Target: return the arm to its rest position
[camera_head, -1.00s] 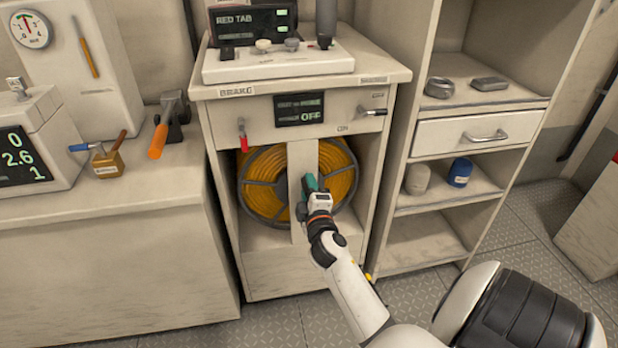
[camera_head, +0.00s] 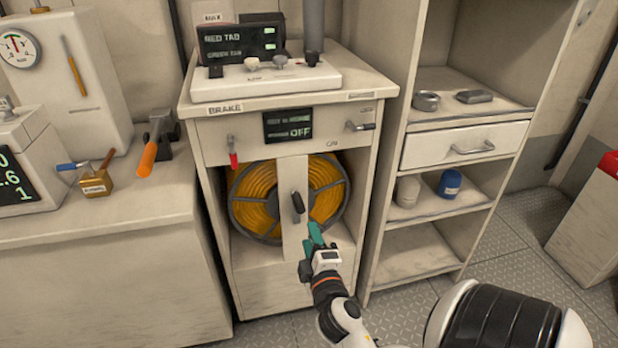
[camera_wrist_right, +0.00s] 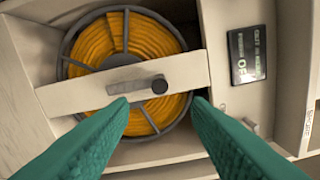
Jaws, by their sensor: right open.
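My right gripper (camera_head: 316,237) has teal fingers and is in front of the lower part of the cabinet, just below and right of a dark handle (camera_head: 298,202) on a pale upright bar (camera_head: 291,178). In the right wrist view its two fingers (camera_wrist_right: 160,105) stand wide apart with nothing between them. The handle's dark end (camera_wrist_right: 159,86) shows beyond the fingertips, apart from them. Behind the bar is a reel of yellow hose (camera_head: 256,190). My right arm comes in from the bottom right. My left gripper does not show.
A counter (camera_head: 130,205) with an orange-handled tool (camera_head: 148,158) is at left. Floor (camera_head: 512,240) is open at right.

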